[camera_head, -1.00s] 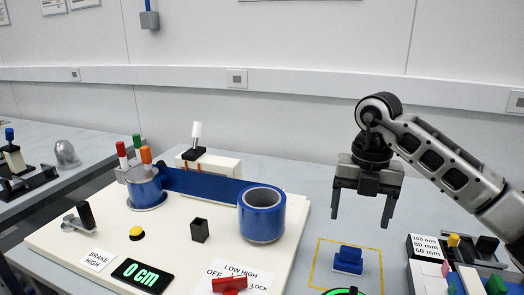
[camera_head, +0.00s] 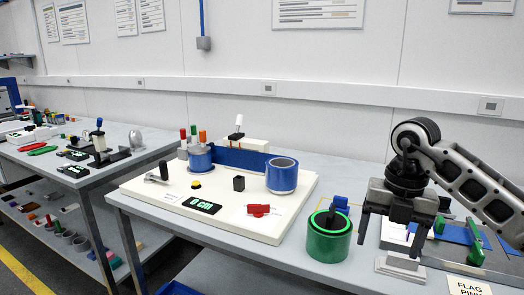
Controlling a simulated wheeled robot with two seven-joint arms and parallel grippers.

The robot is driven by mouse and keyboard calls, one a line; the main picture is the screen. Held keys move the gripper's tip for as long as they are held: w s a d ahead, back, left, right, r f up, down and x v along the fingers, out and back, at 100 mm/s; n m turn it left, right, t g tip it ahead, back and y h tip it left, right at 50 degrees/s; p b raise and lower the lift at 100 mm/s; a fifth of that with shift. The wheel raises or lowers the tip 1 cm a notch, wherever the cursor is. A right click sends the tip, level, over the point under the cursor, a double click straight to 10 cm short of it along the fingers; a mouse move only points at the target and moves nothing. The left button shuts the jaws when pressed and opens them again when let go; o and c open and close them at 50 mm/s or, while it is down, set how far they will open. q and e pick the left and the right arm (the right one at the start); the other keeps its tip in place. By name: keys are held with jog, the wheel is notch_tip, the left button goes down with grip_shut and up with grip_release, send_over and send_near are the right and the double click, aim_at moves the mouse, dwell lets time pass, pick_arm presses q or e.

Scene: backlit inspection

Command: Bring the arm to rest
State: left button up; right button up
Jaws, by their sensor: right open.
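My right gripper (camera_head: 389,232) is at the right of the head view, pointing down with its two fingers apart and nothing between them. It appears in front of the right end of the bench, to the right of a green roll (camera_head: 327,246) and over or near a small grey block (camera_head: 399,266). I cannot tell its exact height above the bench. The right arm comes in from the right edge. My left gripper is not in view.
The white board (camera_head: 225,224) carries a blue roll (camera_head: 281,176), a blue strip, a red lever (camera_head: 258,210) and a "0 cm" display (camera_head: 201,205).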

jog(key=s+a+f+n+g+y, duration=0.1)
jog(key=s+a+f+y, duration=0.15)
jog(key=a, duration=0.35)
jog(key=s+a+f+n+g+y, duration=0.1)
jog(key=s+a+f+n+y, duration=0.1)
jog(key=a+y, duration=0.3)
jog(key=s+a+f+n+g+y, duration=0.1)
jog(key=s+a+f+y, duration=0.15)
jog(key=a, duration=0.55)
jog(key=s+a+r+m+t+y, duration=0.2)
jog(key=a+r+m+t+y, duration=0.35)
jog(key=y, duration=0.45)
jog(key=w+d+f+m+t+h, duration=0.2)
jog(key=d+f+m+t+h, duration=1.05)
jog(key=m, duration=1.05)
jog(key=s+d+f+m+g+h, duration=0.3)
jog(key=s+f+m+g+h, duration=0.1)
jog(key=s+f, duration=0.7)
notch_tip(320, 180, down, 2)
jog(key=shift+s+f+h, duration=0.25)
jog(key=shift+s+h, duration=0.1)
jog(key=shift+s, duration=0.05)
